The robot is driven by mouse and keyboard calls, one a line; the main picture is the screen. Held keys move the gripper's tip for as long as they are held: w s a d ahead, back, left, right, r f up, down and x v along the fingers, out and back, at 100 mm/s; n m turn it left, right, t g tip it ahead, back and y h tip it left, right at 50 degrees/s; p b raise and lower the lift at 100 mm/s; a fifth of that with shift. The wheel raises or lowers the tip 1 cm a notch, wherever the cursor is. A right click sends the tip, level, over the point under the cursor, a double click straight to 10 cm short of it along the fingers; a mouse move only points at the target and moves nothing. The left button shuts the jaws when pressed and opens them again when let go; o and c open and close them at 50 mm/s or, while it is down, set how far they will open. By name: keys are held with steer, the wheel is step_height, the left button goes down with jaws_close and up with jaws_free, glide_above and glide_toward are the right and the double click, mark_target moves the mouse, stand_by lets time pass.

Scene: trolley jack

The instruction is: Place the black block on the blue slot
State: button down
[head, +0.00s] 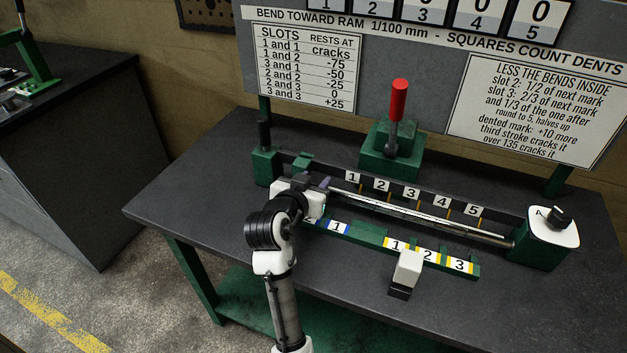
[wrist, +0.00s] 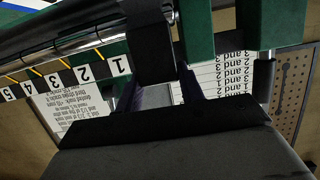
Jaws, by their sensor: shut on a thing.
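My gripper (head: 322,186) is over the left part of the green jig, by the left end of the metal rod, partly hidden by my arm in the head view. In the wrist view its purple fingers are shut on a dark piece (wrist: 152,48), which looks like the black block; its lower end and any contact with the jig are unclear. The blue-marked slots (head: 339,227) are on the front green rail, just right of my wrist; the label 1 shows and another is partly covered.
A white block with a black lower part (head: 407,268) stands at the yellow slots (head: 429,257). A red-handled lever (head: 399,102) stands behind the rod (head: 420,215). A green end post with a black knob (head: 545,228) is at right. The bench front is clear.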

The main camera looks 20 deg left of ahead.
steer(key=shift+r, duration=0.1)
steer(key=c, duration=0.9)
jaws_free()
steer(key=shift+f, duration=0.2)
steer(key=shift+r, duration=0.1)
